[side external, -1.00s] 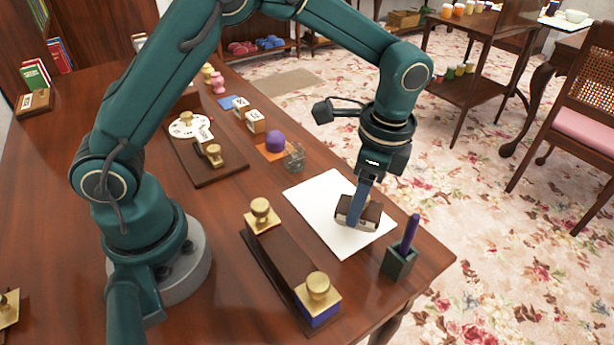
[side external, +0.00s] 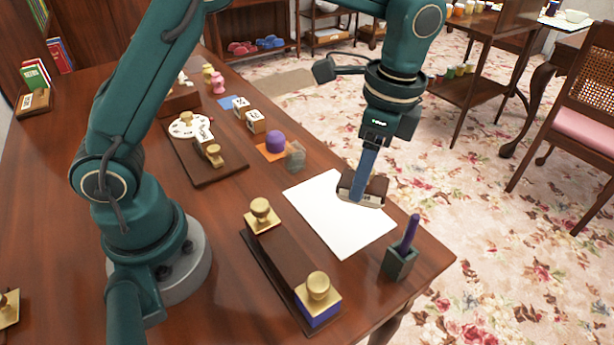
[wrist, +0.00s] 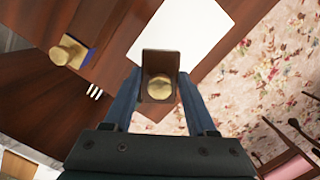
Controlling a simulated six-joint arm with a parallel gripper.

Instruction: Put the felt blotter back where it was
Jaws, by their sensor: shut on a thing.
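My gripper (side external: 360,190) is shut on the felt blotter (side external: 374,190), a dark brown block with a pale underside, and holds it above the far right edge of the white paper (side external: 330,222). In the wrist view, the blotter (wrist: 158,62) sits between the two blue fingers (wrist: 159,82), with its brass knob facing the camera. A dark wooden stand (side external: 275,258) lies left of the paper. It bears a brass-knobbed stamp at each end, with bare wood between them.
A dark green holder (side external: 400,263) with a purple pen stands near the right table corner. A glass jar (side external: 295,155) and a purple domed object (side external: 275,141) stand beyond the paper. A wooden tray (side external: 215,175) lies farther left. The table edge is close on the right.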

